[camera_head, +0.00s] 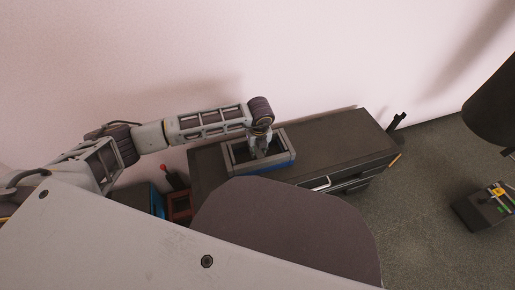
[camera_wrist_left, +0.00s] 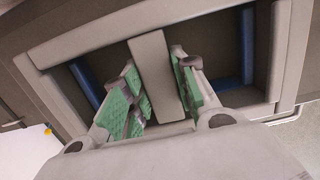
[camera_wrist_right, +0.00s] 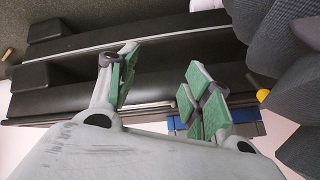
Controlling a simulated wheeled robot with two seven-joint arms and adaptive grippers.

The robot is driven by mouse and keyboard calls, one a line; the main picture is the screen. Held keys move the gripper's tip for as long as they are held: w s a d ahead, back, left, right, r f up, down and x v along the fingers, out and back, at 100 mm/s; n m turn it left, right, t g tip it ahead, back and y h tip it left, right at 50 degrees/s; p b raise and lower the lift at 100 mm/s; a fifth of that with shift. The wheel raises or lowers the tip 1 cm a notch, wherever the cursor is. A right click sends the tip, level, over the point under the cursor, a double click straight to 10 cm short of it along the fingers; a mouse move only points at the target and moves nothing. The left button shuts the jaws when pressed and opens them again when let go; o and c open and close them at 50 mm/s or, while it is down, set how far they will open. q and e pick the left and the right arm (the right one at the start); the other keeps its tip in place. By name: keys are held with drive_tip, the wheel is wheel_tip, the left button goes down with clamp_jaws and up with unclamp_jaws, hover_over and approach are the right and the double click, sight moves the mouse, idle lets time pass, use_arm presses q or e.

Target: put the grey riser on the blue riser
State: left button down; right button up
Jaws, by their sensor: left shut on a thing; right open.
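The grey riser (camera_head: 234,156) is a rectangular open frame with a bar across its middle. In the head view it sits over the blue riser (camera_head: 276,168) on the dark cabinet, roughly lined up with it. I cannot tell whether the two touch. My left gripper (camera_head: 262,153) points down and is shut on the grey riser's middle bar. In the left wrist view the green pads (camera_wrist_left: 157,92) flank the bar, and blue walls of the blue riser (camera_wrist_left: 247,47) show through the frame's openings. My right gripper (camera_wrist_right: 163,84) is open and empty, seen only in the right wrist view.
The dark cabinet (camera_head: 335,140) stands against the pale wall, its top clear right of the risers. A red box (camera_head: 179,206) and a blue box (camera_head: 157,200) are at its left. A dark box with coloured items (camera_head: 490,205) stands on the floor at right.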

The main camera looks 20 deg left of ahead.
sight(259, 151)
use_arm(q)
drive_tip(key=c, duration=1.1)
unclamp_jaws()
use_arm(e)
drive_tip(key=shift+w, duration=0.15)
drive_tip(key=shift+s, duration=0.2)
use_arm(q)
drive_tip(key=shift+r, duration=0.15)
drive_tip(key=shift+r+p, duration=0.35)
drive_tip(key=shift+r, duration=0.1)
drive_tip(key=shift+s+d+r+p, duration=0.15)
drive_tip(key=shift+r+p, duration=0.45)
drive_tip(key=shift+r, duration=1.35)
drive_tip(key=shift+s+d+r+p, duration=0.1)
drive_tip(key=shift+s+r+p, duration=0.35)
drive_tip(key=shift+r, duration=1.45)
drive_tip(key=shift+d+r+p, duration=0.1)
drive_tip(key=shift+r+p, duration=0.65)
drive_tip(key=shift+r, duration=1.2)
use_arm(e)
wheel_tip(259, 151, up, 8)
drive_tip(key=d+g+h, duration=0.1)
drive_tip(key=shift+s+d+n+g, duration=0.25)
drive_tip(key=shift+d+n+g, duration=0.05)
drive_tip(key=shift+n+g, duration=0.1)
drive_tip(key=shift+f, duration=0.1)
